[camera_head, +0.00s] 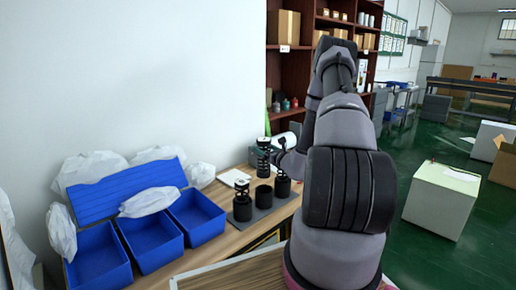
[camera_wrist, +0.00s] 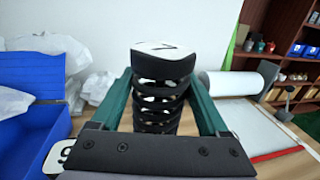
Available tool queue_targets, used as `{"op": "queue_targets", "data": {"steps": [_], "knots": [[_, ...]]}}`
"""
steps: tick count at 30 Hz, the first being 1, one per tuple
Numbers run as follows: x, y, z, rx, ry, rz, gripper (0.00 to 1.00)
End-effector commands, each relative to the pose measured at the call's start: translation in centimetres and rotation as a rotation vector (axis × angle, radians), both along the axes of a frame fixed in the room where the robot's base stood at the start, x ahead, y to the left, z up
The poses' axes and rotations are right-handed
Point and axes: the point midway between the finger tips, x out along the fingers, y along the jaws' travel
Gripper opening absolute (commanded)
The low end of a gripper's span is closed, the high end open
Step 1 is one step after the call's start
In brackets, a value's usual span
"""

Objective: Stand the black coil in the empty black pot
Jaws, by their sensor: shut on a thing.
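A black coil (camera_head: 263,163) with a pale-marked top stands roughly upright in my gripper (camera_head: 271,157). In the wrist view, the coil (camera_wrist: 158,97) sits between the two teal fingers of my gripper (camera_wrist: 160,88), which are shut on it. In the head view, the coil appears above the empty black pot (camera_head: 264,196), the middle one of three pots, with a visible gap between them. The wrist view does not show this pot; the coil's lower end is hidden there.
A pot with a coil stands on the left (camera_head: 242,205), another on the right (camera_head: 283,185), close beside the empty pot. All share a dark tray (camera_head: 262,212) on the wooden table. Blue bins (camera_head: 150,238) and plastic bags stand left. A white roll (camera_wrist: 231,83) lies behind.

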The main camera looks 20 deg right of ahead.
Motion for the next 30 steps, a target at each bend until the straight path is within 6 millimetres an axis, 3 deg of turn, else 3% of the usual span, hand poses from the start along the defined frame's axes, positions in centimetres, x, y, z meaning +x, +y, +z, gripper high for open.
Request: {"op": "queue_targets", "data": {"steps": [30], "knots": [[0.0, 0.1, -8.2, 0.001, 0.0, -0.001, 0.14]]}}
